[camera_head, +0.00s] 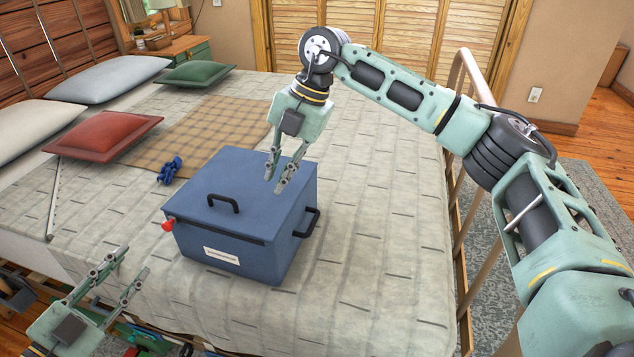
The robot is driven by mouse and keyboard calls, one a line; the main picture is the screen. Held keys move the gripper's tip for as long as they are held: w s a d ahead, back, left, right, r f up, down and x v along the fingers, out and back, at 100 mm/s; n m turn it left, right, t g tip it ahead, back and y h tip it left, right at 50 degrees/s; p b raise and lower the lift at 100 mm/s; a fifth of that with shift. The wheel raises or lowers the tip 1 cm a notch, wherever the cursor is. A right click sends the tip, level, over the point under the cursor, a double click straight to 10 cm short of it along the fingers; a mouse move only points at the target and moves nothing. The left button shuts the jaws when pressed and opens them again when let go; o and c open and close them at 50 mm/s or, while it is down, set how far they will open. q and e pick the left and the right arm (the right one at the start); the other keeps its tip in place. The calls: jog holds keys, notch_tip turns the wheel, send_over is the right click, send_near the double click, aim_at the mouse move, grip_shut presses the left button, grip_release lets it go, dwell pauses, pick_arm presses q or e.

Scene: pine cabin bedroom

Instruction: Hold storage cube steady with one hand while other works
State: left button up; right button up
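The storage cube is a blue lidded box (250,206) standing upright on the bed. It has a black handle on its lid, another on its right side, a pale label on the front and a red part at its left front edge. My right gripper (280,187) is open and empty, pointing down over the right part of the lid; I cannot tell whether its fingertips touch it. My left gripper (121,268) is open and empty at the lower left, in front of and left of the box, apart from it.
The bed (375,235) has free room around the box. Red (104,137) and green (194,73) cushions lie further back. A metal bed rail (459,190) stands at the right.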

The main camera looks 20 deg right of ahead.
aim_at(317, 215)
jog(key=d+f+h, duration=0.4)
jog(key=d, duration=0.3)
jog(key=shift+g, duration=0.4)
jog(key=f, duration=0.5)
jog(key=s+f, duration=0.1)
jog(key=f, duration=0.2)
jog(key=shift+d+f, duration=0.2)
jog(key=shift+f, duration=0.15)
grip_shut()
